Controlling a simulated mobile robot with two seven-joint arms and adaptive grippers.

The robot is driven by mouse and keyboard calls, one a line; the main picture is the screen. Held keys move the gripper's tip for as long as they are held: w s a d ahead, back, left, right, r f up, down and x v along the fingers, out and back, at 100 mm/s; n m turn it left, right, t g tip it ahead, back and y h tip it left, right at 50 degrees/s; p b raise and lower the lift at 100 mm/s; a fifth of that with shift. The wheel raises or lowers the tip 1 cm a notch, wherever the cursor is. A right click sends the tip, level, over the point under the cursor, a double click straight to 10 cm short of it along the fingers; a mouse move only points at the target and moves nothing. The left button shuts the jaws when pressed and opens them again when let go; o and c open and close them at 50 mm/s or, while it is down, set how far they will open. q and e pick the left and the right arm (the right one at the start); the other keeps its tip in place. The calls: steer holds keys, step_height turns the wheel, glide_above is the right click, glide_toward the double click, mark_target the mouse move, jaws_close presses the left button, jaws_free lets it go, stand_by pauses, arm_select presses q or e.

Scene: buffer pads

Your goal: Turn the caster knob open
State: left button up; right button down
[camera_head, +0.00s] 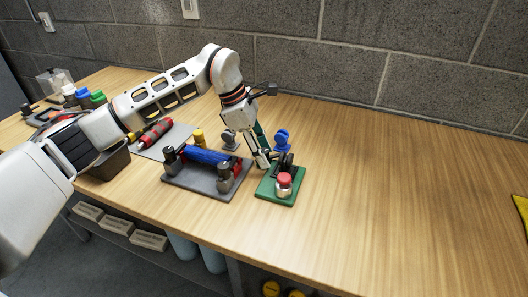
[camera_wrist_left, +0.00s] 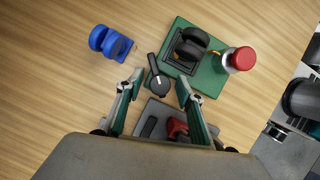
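A green plate (camera_head: 291,198) lies on the table and bears a black twin-wheel caster (camera_wrist_left: 191,44) and a silver post with a red cap (camera_head: 284,179). The plate (camera_wrist_left: 208,85) and the red cap (camera_wrist_left: 245,58) also show in the left wrist view. A black knob with a straight lever (camera_wrist_left: 159,84) sits at the plate's edge. My left gripper (camera_head: 262,161) is low over this edge. In the left wrist view its fingers (camera_wrist_left: 160,78) stand apart on either side of the knob. I cannot tell whether they touch it. My right gripper is not in view.
A dark grey pad (camera_head: 199,186) with a blue cylinder (camera_head: 205,157) and posts lies left of the green plate. A blue caster (camera_head: 282,140) and a grey caster (camera_head: 229,139) stand behind.

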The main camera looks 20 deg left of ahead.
arm_select(q)
jaws_close()
stand_by(0.8)
